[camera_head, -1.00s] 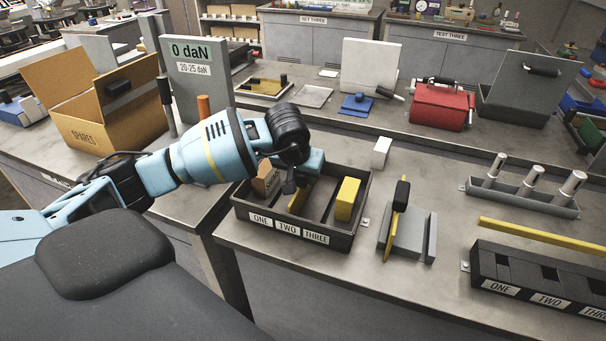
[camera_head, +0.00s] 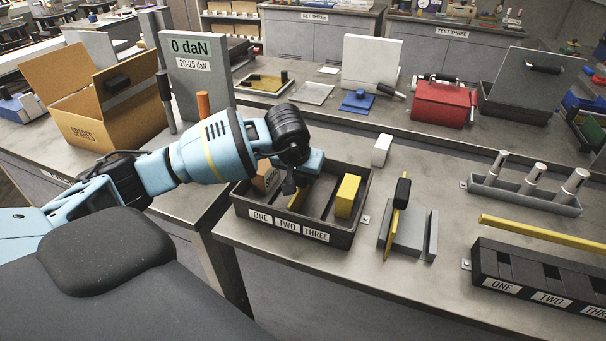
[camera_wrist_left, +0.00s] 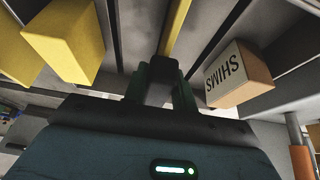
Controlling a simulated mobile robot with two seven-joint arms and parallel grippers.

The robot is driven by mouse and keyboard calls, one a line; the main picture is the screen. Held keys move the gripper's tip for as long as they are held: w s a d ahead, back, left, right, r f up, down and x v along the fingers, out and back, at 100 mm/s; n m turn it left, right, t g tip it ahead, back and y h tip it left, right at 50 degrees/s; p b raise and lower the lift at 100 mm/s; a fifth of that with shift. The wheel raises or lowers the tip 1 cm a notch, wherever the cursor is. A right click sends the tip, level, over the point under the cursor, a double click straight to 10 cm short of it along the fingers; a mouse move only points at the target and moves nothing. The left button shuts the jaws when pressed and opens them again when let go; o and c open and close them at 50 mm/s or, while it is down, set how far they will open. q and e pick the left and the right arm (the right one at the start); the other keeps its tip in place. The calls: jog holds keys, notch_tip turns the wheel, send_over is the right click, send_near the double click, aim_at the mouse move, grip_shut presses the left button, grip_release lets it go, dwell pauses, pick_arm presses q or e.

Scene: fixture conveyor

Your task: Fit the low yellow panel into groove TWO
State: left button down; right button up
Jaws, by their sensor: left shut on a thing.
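The low yellow panel (camera_head: 296,201) shows as a thin yellow strip under my left gripper (camera_head: 291,187), in or just above the middle bay of the black tray (camera_head: 368,195) labelled ONE, TWO, THREE. In the left wrist view my left gripper (camera_wrist_left: 162,82) is shut on the panel (camera_wrist_left: 176,28), which runs away from the fingers between two dark dividers. The gripper hides most of the panel in the head view; I cannot tell whether its lower edge touches the tray floor. My right gripper is not in view.
A SHIMS box (camera_wrist_left: 238,76) is in bay ONE and a yellow block (camera_head: 347,197) in bay THREE, either side of the gripper. A grey stand (camera_head: 408,236) with a black-handled yellow panel, a white block (camera_head: 381,151) and a black slotted fixture (camera_head: 540,281) stand to the right.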

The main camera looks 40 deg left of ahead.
pick_arm(q)
jog(key=shift+f, duration=0.2)
dwell(0.5)
jog(key=c, duration=1.1)
grip_release()
jog(key=shift+o, duration=0.2)
jog(key=v, duration=0.8)
jog(key=shift+f, duration=0.1)
